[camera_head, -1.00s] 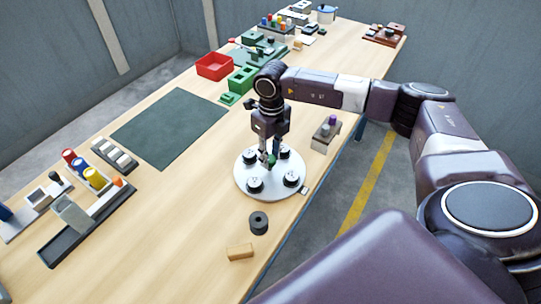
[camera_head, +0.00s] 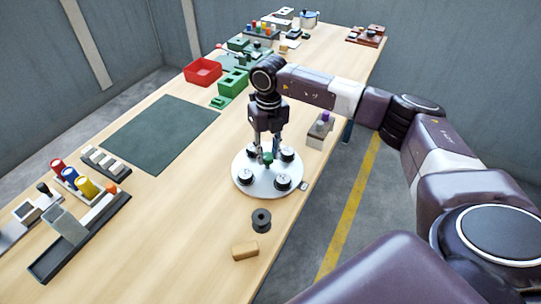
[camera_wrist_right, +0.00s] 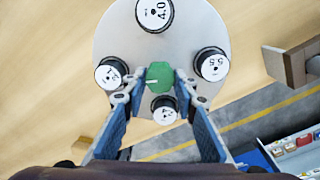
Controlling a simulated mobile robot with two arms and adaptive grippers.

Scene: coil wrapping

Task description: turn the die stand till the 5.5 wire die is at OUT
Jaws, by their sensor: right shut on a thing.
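The die stand (camera_head: 266,193) is a round white disc on the table, with several black dies with white faces around its rim. A green knob (camera_head: 267,158) stands at its centre. My right gripper (camera_head: 266,157) points down from above and is shut on this knob. In the right wrist view its fingertips (camera_wrist_right: 160,93) lie either side of the green knob (camera_wrist_right: 160,77). There the 5.5 die (camera_wrist_right: 213,65) is to the right of the knob and the 4.0 die (camera_wrist_right: 154,13) at the top. A small tag (camera_head: 304,186) lies by the disc's right edge; its writing is too small to read.
A black ring (camera_head: 261,220) and a wooden block (camera_head: 245,251) lie in front of the stand. A block with a purple-topped piece (camera_head: 320,130) stands behind it at the right table edge. A dark green mat (camera_head: 160,133) lies left, with bare table between.

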